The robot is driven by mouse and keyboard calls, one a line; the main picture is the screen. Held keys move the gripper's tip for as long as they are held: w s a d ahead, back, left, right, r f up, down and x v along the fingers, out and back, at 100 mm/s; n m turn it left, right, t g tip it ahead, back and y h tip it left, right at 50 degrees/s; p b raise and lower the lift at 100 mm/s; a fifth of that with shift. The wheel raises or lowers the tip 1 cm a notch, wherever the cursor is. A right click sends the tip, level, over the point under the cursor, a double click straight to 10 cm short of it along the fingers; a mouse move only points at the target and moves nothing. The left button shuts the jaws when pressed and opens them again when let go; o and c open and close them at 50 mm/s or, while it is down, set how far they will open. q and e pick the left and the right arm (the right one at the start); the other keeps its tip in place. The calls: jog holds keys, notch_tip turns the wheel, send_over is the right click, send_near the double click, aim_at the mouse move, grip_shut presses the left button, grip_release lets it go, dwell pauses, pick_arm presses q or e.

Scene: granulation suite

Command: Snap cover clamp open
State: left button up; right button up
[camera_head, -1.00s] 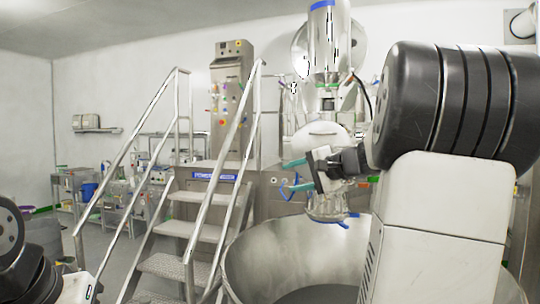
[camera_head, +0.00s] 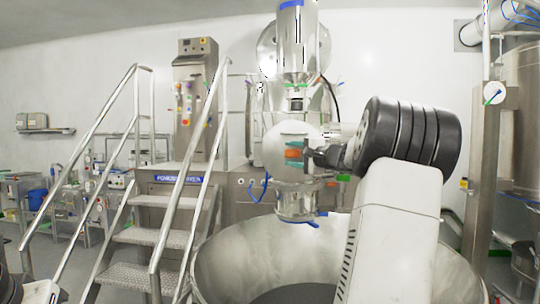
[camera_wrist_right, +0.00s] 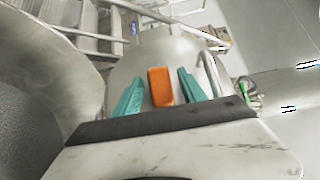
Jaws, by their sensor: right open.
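My right gripper (camera_head: 294,154) reaches in from the right at the round steel housing above the large bowl. Its teal fingers are open, one on each side of an orange clamp handle (camera_head: 292,154). In the right wrist view, the orange handle (camera_wrist_right: 160,86) stands between the two teal fingers of the right gripper (camera_wrist_right: 165,92), with a visible gap on each side. The steel housing (camera_wrist_right: 150,50) is right behind the handle. The rest of the clamp is hidden. My left gripper is not in view.
A large open steel bowl (camera_head: 235,262) stands below the gripper. Metal steps (camera_head: 150,237) with handrails are to the left, in front of a control column (camera_head: 195,95). Steel equipment (camera_head: 490,130) stands at the right edge.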

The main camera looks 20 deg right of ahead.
grip_shut()
dwell(1.4)
